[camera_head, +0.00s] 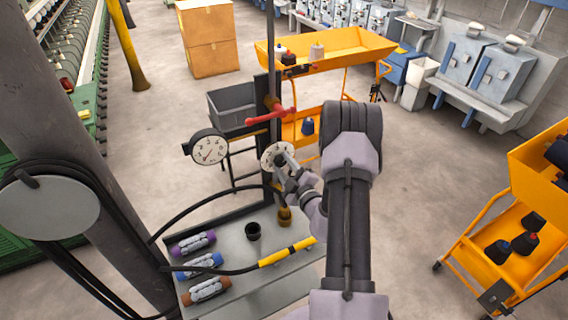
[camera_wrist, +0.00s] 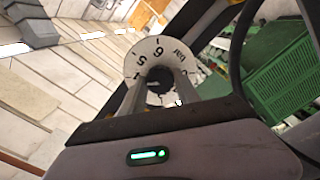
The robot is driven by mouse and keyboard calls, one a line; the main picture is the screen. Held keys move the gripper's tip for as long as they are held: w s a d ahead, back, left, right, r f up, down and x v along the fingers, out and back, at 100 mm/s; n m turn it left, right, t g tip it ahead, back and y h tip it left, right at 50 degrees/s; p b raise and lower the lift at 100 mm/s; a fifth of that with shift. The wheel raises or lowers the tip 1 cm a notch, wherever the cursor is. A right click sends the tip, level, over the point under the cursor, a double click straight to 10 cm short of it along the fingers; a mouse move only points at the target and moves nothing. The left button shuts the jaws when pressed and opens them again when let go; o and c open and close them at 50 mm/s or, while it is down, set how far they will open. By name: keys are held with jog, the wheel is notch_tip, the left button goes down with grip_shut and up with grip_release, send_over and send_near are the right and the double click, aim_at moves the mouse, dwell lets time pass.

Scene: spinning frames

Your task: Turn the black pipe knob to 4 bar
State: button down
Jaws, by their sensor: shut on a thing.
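The white knob dial (camera_head: 273,153) is on the upright pipe stand, partly hidden behind my gripper (camera_head: 283,164) in the head view. In the wrist view the dial (camera_wrist: 160,52) shows a 5, a 6 and the word bar, tilted. The black knob (camera_wrist: 158,86) sits at its centre, between the two fingers of my gripper (camera_wrist: 162,82), which are shut on it. The knob's pointer and the lower numbers are hidden, so I cannot tell its setting. A round pressure gauge (camera_head: 209,148) with a white face hangs to the left; its reading is too small to tell.
A red valve handle (camera_head: 270,116) is just above the dial. A black hose crosses the bench. A grey column stands left, a yellow cart (camera_head: 461,243) right.

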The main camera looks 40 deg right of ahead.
dwell(0.4)
jog(key=c, duration=0.9)
grip_release()
jog(key=b+v, duration=0.3)
jog(key=v, duration=1.4)
jog(key=shift+s, duration=0.2)
jog(key=shift+f, duration=0.1)
